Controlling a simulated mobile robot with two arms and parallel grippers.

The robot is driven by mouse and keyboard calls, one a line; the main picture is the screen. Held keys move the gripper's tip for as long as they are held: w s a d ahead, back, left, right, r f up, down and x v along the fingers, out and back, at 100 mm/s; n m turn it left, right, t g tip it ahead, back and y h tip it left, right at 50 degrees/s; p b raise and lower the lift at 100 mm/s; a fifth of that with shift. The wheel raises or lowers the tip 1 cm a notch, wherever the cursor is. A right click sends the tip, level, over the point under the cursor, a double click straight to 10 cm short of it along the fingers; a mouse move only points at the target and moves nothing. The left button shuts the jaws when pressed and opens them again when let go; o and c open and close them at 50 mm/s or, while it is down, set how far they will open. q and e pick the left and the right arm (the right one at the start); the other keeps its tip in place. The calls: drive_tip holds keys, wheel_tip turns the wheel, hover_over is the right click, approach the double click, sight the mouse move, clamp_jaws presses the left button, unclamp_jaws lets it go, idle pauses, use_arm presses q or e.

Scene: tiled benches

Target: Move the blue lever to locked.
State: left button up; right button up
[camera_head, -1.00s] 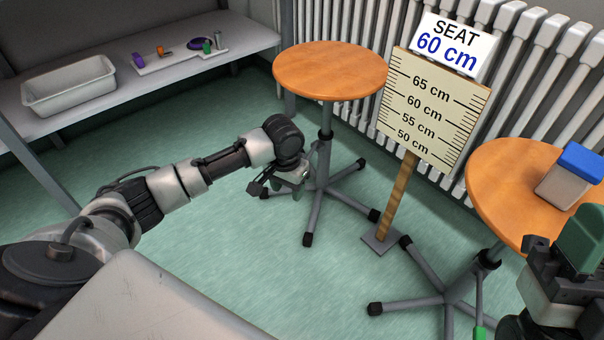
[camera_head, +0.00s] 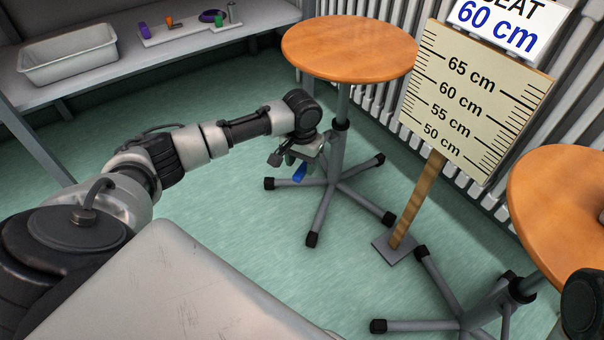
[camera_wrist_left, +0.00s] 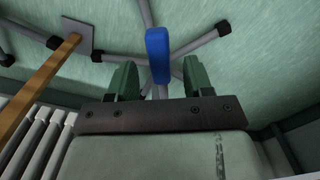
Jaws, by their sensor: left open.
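The blue lever (camera_head: 300,171) hangs beneath the left stool (camera_head: 350,48), beside its column. In the left wrist view the blue lever (camera_wrist_left: 157,52) points up in the picture, between the two green fingers. My left gripper (camera_head: 293,161) is at the lever under the stool's seat. In the left wrist view my left gripper (camera_wrist_left: 158,76) is open, with a visible gap on each side of the lever. The lever's root is partly hidden behind the gripper. A dark part of my right arm shows at the right edge; its jaws cannot be made out.
A height board (camera_head: 470,100) stands on a wooden post right of the stool, under a sign (camera_head: 505,27) reading 60 cm. A second stool (camera_head: 560,205) is at the right. Radiators line the back. A bench with a white bin (camera_head: 68,54) is at the left.

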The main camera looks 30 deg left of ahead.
use_arm(q)
drive_tip(key=shift+f+b, duration=0.4)
drive_tip(key=shift+f, duration=0.7)
clamp_jaws()
